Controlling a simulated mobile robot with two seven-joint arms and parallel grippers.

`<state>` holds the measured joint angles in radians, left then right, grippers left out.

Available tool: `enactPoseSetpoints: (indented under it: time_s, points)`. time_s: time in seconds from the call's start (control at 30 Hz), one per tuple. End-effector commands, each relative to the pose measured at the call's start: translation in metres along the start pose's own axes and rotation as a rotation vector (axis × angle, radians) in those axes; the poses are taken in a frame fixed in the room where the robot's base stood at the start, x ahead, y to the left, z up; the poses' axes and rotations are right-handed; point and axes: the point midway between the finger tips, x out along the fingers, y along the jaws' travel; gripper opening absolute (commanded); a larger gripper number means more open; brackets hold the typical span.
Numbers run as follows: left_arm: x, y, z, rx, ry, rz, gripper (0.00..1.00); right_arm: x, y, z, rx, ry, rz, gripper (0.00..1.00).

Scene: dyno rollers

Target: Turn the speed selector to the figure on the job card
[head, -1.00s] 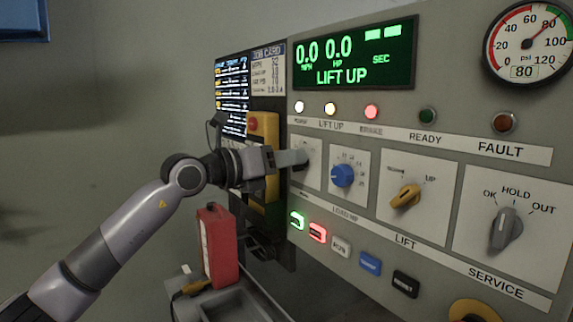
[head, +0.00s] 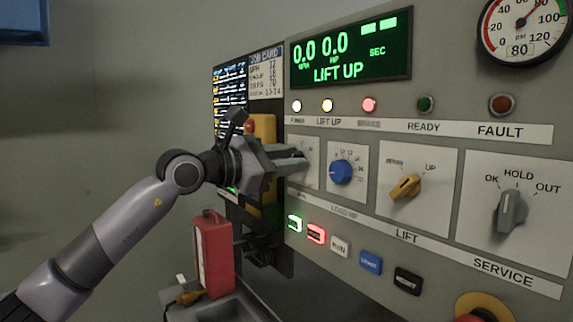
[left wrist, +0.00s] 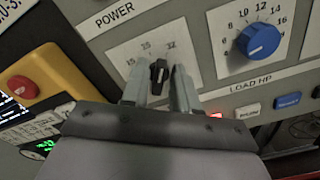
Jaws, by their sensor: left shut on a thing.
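The speed selector is a small black knob (left wrist: 158,73) on a white plate under the POWER label in the left wrist view. Small figures stand around it, among them what look like 15, 25 and 32. Its upper end points up between the upper two figures; the exact setting is hard to tell. My left gripper (left wrist: 158,88) is shut on the knob, one finger on each side. In the head view my left gripper (head: 300,160) hides the knob. My right gripper is not in view.
The blue LOAD HP knob (head: 341,172) is just right of my gripper, then the yellow LIFT knob (head: 405,186) and grey SERVICE knob (head: 511,212). A yellow pendant with a red button (left wrist: 25,85) is close on the left. Lit buttons (head: 315,233) sit below.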

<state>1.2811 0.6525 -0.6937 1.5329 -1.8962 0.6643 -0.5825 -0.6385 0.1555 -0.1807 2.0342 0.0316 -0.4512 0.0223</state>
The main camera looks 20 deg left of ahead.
Motion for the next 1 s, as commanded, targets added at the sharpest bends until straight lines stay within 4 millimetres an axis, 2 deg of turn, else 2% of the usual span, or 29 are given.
enactPoseSetpoints:
  time_s: [0.4,0.97,1.0]
  points:
    - [0.0001,-0.0024,-0.0012,0.191,0.002,-0.001,0.0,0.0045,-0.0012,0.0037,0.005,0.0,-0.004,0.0]
    - [0.0002,-0.0024,-0.001,0.219,0.002,-0.001,0.0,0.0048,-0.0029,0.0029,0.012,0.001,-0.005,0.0]
    - [0.0002,-0.0024,-0.001,0.219,0.002,-0.001,0.38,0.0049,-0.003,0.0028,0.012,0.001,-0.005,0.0]
